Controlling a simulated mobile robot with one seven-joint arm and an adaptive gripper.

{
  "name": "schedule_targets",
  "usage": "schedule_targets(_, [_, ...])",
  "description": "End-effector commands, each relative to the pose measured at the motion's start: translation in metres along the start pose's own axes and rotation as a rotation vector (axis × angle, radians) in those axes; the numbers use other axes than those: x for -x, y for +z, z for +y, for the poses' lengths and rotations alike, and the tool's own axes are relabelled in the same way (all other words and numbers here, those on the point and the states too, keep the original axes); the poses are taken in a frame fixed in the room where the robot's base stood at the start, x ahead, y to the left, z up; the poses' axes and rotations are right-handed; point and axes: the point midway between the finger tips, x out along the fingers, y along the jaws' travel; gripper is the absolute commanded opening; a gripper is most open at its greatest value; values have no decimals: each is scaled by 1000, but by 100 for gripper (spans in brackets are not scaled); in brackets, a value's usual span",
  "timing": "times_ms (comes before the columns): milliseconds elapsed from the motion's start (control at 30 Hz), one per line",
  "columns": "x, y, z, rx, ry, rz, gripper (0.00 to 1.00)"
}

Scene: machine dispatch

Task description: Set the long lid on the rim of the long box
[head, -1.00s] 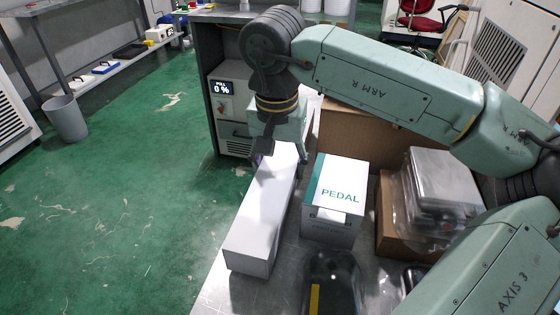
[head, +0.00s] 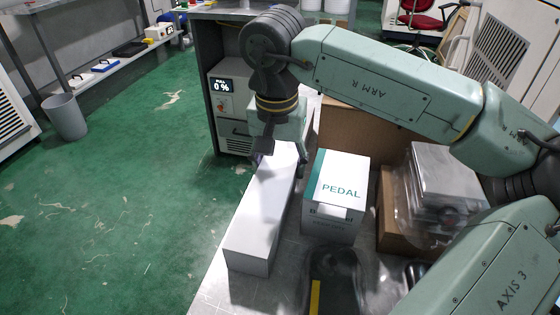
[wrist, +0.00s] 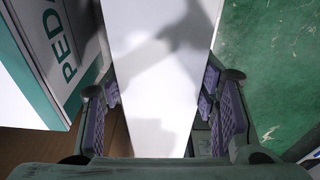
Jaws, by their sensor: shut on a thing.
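The long white lid (head: 266,195) lies lengthwise over the long white box (head: 247,263) at the left edge of the metal table. From the head view I cannot make out a clear seam or gap between them. My gripper (head: 264,150) is at the far part of the lid, pointing down. In the wrist view, the purple finger pads of my gripper (wrist: 166,110) stand on both long sides of the white lid (wrist: 160,60), closed on it. The lid hides most of the box. Whether it touches the rim all round cannot be seen.
A white and green PEDAL box (head: 338,190) stands close to the right. Behind and right of it are cardboard (head: 345,130) and a plastic-wrapped metal item (head: 440,185). A dark object with a yellow stripe (head: 316,298) is at the front. Open green floor (head: 130,210) lies left.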

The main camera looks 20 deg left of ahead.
Motion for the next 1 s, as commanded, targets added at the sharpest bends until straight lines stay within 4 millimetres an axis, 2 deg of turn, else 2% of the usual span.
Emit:
schedule_targets(33, [0,0,0,0,0,0,27])
schedule_targets(67, [0,0,0,0,0,0,56])
schedule_targets(400, [0,0,0,0,0,0,78])
schedule_targets(767, [4,0,0,-1,0,1,78])
schedule_targets(867, [15,-1,0,-1,0,3,78])
schedule_targets(1000, [43,-1,-1,-1,0,3,78])
